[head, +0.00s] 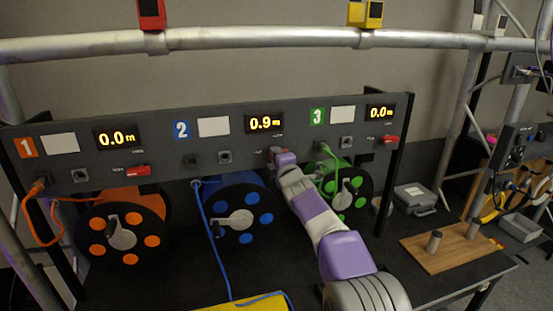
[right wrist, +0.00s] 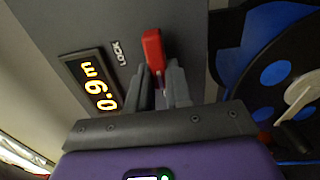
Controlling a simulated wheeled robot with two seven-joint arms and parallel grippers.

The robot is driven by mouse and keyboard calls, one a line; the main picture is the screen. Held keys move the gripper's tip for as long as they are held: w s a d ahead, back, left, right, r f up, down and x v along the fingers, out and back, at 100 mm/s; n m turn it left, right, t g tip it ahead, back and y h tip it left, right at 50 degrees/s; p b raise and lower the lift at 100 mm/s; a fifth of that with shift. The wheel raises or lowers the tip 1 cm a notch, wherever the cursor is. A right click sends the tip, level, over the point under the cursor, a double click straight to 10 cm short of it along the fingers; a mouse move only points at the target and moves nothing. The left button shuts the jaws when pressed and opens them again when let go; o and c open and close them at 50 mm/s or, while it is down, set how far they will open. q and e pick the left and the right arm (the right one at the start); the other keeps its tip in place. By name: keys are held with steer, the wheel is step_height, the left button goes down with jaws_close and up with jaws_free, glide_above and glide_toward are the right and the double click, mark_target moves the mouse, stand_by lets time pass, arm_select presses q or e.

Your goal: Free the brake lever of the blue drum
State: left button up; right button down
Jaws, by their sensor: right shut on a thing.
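The blue drum (head: 238,207) hangs under the middle of the dark panel, below the blue label 2. It also shows at the right of the right wrist view (right wrist: 272,76). Its red brake lever (right wrist: 153,50) stands out from the panel beside the word LOCK. My right gripper (right wrist: 160,78) has its two fingers closed around the lower part of that lever. My left gripper is not in view.
An orange drum (head: 121,228) and a green drum (head: 346,188) hang on either side, with red levers (head: 138,171) above them. A blue cable (head: 214,245) runs down to the table. A wooden board with pegs (head: 452,248) and a grey case (head: 415,198) are at right.

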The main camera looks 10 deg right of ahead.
steer(key=c, duration=1)
jaws_free()
steer(key=shift+c, duration=0.2)
steer(key=s+b, duration=0.3)
steer(key=s, duration=0.4)
steer(key=shift+s+d+b, duration=0.15)
steer(key=shift+s+b, duration=0.15)
steer(key=shift+b, duration=0.05)
